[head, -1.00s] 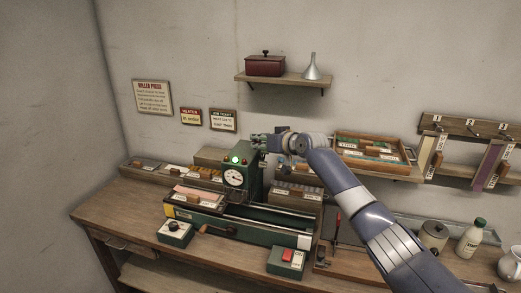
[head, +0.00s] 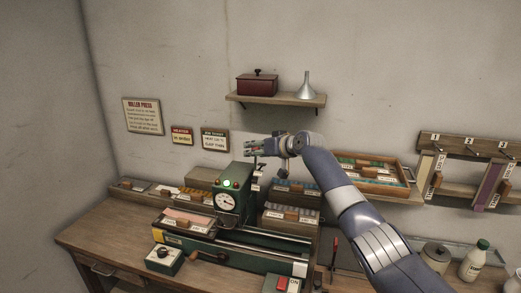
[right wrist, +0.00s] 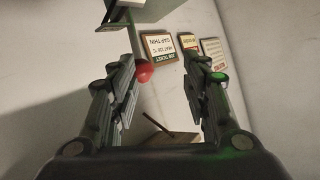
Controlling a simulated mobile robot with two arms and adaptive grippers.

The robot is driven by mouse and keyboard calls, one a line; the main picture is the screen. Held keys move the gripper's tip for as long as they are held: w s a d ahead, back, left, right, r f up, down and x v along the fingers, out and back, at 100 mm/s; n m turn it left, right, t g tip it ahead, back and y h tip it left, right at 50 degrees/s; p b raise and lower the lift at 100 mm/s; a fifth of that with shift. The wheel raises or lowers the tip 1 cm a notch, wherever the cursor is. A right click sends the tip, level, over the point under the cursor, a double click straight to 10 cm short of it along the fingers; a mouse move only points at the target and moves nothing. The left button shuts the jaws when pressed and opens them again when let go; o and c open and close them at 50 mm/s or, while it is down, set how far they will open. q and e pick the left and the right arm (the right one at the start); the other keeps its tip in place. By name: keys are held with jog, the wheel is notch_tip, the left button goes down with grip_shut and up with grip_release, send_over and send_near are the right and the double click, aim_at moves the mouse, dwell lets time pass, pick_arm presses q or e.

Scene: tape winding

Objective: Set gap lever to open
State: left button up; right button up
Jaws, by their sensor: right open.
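The green roller press (head: 232,205) stands on the bench with a round dial and a lit green lamp on its upright housing. A lever with a red ball knob (right wrist: 143,74) shows in the right wrist view. The knob lies between my right gripper's fingers (right wrist: 163,88), nearer the left one; whether it touches that finger I cannot tell. In the head view my right gripper (head: 250,147) is above and just right of the housing, open, with a bit of red at its fingers. The lever's lower part is mostly hidden in the head view. My left gripper is out of view.
Wall signs (head: 181,136) hang behind the press. A shelf (head: 276,100) with a dark red box and funnel is above my gripper. Bins and boxes (head: 292,190) stand close behind the press. A control box (head: 164,260) sits in front.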

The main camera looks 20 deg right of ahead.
jog(key=shift+s+d, duration=0.1)
jog(key=shift+d, duration=0.1)
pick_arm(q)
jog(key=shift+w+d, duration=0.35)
pick_arm(e)
jog(key=v, duration=1.1)
jog(key=shift+s+a+r, duration=0.25)
jog(key=shift+s+a, duration=0.05)
jog(key=shift+s, duration=0.15)
